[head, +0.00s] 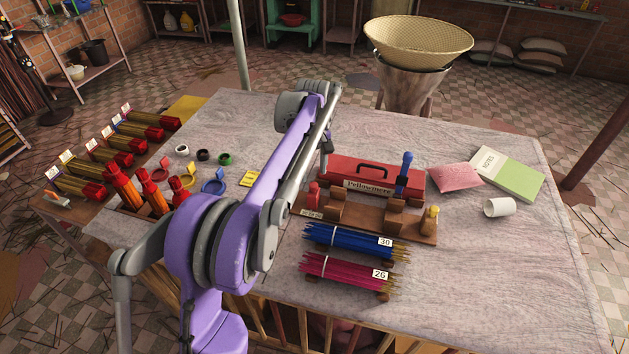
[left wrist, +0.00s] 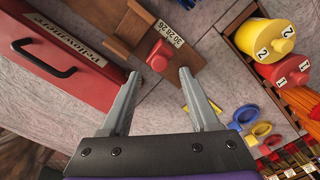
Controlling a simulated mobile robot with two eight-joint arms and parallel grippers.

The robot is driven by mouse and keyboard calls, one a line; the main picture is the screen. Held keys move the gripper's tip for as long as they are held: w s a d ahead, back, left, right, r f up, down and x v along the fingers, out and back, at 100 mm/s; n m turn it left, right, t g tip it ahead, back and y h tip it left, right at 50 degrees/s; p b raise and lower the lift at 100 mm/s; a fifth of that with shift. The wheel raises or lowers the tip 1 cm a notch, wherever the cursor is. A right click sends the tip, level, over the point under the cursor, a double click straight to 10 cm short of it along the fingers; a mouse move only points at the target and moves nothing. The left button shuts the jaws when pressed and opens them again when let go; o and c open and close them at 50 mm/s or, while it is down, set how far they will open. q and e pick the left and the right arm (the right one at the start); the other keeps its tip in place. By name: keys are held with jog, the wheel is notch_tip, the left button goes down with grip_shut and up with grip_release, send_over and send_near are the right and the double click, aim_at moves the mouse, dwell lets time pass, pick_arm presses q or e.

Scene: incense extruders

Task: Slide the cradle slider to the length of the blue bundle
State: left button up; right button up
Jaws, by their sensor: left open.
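The wooden cradle (head: 362,222) lies on the table in front of the red box. A number scale is marked beside the red knob. The blue bundle (head: 345,240), tagged 30, lies in front of the cradle. My left gripper (left wrist: 158,76) is open, with the red knob (left wrist: 160,55) just beyond and between its fingertips. In the head view, it is partly hidden behind my arm. My right gripper is out of view.
A pink bundle (head: 340,270), tagged 26, lies in front of the blue one. The red box (head: 372,176) stands close behind the cradle. Red extruders (head: 155,193) and coloured rings (head: 213,185) are at left. A pink pouch, notes book and white cup are at right.

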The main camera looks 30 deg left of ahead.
aim_at(313, 184)
pick_arm(q)
jog(key=shift+f, duration=2.15)
grip_shut()
